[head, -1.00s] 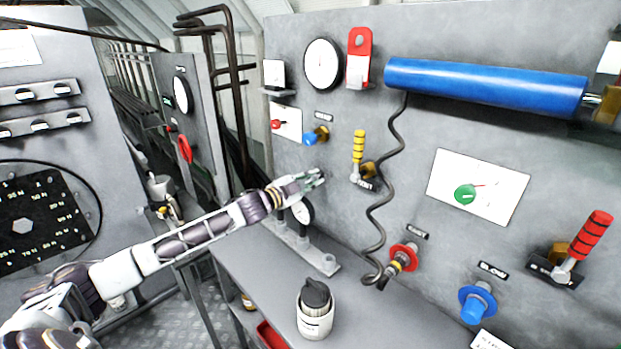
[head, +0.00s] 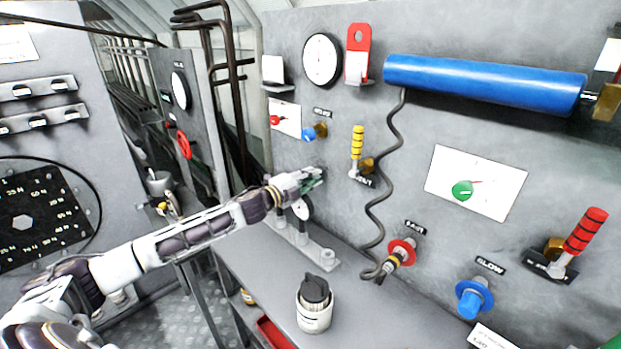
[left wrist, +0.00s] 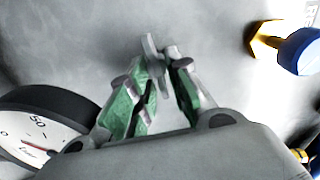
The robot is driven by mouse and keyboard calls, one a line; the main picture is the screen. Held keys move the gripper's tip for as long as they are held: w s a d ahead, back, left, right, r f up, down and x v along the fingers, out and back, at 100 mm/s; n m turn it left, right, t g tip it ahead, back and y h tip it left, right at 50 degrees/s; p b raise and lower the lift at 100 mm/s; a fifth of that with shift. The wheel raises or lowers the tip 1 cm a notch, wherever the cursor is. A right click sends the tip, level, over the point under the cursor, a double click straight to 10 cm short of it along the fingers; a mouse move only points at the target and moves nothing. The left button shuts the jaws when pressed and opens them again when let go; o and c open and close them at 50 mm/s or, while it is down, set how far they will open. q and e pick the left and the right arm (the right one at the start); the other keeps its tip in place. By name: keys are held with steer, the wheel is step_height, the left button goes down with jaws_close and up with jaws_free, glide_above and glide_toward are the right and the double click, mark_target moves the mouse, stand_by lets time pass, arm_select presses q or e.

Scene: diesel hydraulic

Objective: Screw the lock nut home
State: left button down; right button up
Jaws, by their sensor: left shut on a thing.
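My left gripper (head: 314,183) is at the grey panel, above the small gauge. In the left wrist view its green-padded fingers (left wrist: 163,80) are close together on a small grey metal piece (left wrist: 151,60) that stands out between the tips. This piece seems to be the lock nut, but the fingers hide most of it and its shape is unclear. In the head view the hand hides it. I cannot tell how it sits against the panel. My right gripper is not in view.
The small gauge (head: 302,208) also shows in the left wrist view (left wrist: 45,125). A blue knob on a brass stem (head: 310,134) is just above the hand. A yellow-handled lever (head: 357,145) is to its right. A dark-capped bottle (head: 314,305) stands on the bench.

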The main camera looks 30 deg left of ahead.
arm_select(q)
steer(key=c, duration=1.6)
jaws_free()
steer(key=shift+s, duration=0.1)
steer(key=shift+v, duration=5.9)
